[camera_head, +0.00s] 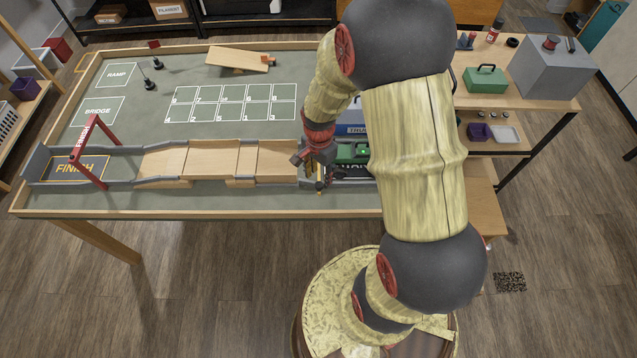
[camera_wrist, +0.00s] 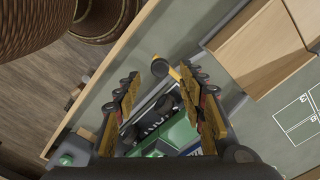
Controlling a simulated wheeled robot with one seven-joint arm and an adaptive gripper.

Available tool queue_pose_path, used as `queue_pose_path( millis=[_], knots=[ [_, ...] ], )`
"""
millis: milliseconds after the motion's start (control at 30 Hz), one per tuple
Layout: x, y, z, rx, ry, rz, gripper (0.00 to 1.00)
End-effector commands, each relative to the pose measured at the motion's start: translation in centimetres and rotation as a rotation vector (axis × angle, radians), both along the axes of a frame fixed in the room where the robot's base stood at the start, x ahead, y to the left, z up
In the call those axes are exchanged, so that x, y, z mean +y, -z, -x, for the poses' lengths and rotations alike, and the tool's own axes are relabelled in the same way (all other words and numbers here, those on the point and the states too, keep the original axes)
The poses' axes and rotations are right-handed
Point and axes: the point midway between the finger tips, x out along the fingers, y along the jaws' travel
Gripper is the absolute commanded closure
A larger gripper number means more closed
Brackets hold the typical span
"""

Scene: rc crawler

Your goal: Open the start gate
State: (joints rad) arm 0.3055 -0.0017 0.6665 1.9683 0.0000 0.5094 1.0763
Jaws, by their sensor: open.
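The start gate (camera_wrist: 173,73) shows in the wrist view as a grey round end with a short yellow bar, just ahead of the fingertips. The bar runs toward the right finger, which hides part of it; I cannot tell whether they touch. My gripper (camera_wrist: 160,80) is open, with its two padded fingers on either side of the view. In the head view my gripper (camera_head: 318,178) points down at the right end of the track, near its front edge. The green crawler (camera_wrist: 178,134) shows between the fingers; it also shows in the head view (camera_head: 350,152), partly hidden by my arm.
The wooden ramp track (camera_head: 212,160) runs left from the gripper to the red finish arch (camera_head: 88,150), with grey side walls. A loose plank ramp (camera_head: 238,60) and black posts (camera_head: 150,84) stand farther back. A side table (camera_head: 548,98) holds a green toolbox (camera_head: 485,80).

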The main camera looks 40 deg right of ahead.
Motion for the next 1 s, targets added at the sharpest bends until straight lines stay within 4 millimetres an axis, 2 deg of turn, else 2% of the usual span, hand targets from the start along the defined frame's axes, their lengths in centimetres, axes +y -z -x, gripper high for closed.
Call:
queue_pose_path(
  millis=[33, 100, 333, 667, 1000],
  knots=[
    [0.0, 1.1, 0.0, 0.002, 0.0, -0.001, 0.6],
    [0.0, 2.1, 0.1, 0.002, -0.001, -0.001, 0.6],
    [0.0, 4.2, 0.0, -0.001, -0.002, 0.0, 0.6],
    [0.0, 4.5, 0.0, -0.001, -0.002, 0.001, 0.6],
    [0.0, 4.5, 0.0, -0.001, -0.002, 0.001, 0.79]
  ],
)
